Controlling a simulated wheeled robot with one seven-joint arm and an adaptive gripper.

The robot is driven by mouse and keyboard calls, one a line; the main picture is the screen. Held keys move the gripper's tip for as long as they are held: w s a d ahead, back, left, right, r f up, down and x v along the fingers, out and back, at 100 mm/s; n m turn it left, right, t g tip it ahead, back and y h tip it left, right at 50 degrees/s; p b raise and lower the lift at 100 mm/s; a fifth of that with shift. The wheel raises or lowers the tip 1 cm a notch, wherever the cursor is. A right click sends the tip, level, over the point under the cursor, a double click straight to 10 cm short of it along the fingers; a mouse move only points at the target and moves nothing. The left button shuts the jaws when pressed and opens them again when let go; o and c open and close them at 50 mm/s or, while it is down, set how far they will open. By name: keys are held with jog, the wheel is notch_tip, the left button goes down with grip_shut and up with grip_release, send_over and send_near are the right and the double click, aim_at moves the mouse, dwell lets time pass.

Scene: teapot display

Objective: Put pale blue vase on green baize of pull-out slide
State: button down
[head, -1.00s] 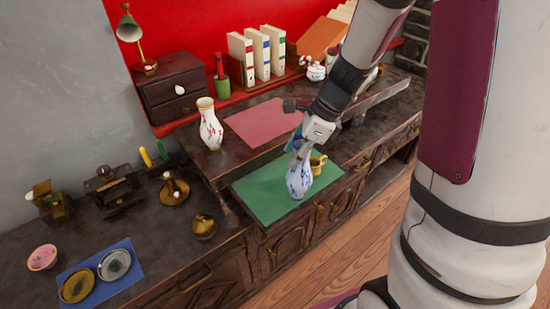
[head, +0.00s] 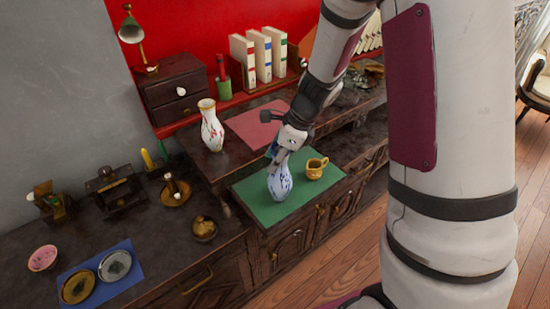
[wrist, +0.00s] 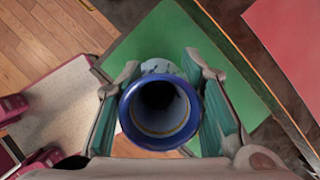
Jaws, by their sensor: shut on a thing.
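The pale blue vase (head: 280,183), with blue markings, is upright at the green baize (head: 250,192) of the pull-out slide in the head view. My gripper (head: 280,158) is shut on its neck from above. In the wrist view the vase's dark blue rim (wrist: 160,108) faces the camera between both fingers, with the green baize (wrist: 160,35) behind it. The vase's base appears to be over the baize's middle; I cannot tell whether it touches.
A golden mug (head: 315,168) stands on the baize, right of the vase. A white vase with red decoration (head: 211,130) stands on the raised shelf beside a red mat (head: 250,124). A brass pot (head: 204,229) is left of the slide.

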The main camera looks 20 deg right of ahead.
jog(key=c, duration=1.1)
grip_release()
jog(key=shift+f, duration=0.15)
jog(key=p+v, duration=0.2)
jog(key=v, duration=1)
jog(key=shift+s+a+r+n+t+h, duration=0.6)
jog(key=shift+s+r+n, duration=1.6)
jog(key=shift+s+n, duration=1.65)
jog(key=shift+s+a+r+n+t+h, duration=0.3)
jog(key=shift+s+r+n+h, duration=0.5)
jog(key=shift+s+r+n, duration=2.25)
jog(key=shift+s+a+r+n+t+h, duration=0.3)
jog(key=shift+s+a+r+n+h, duration=0.75)
jog(key=shift+s+n, duration=3.6)
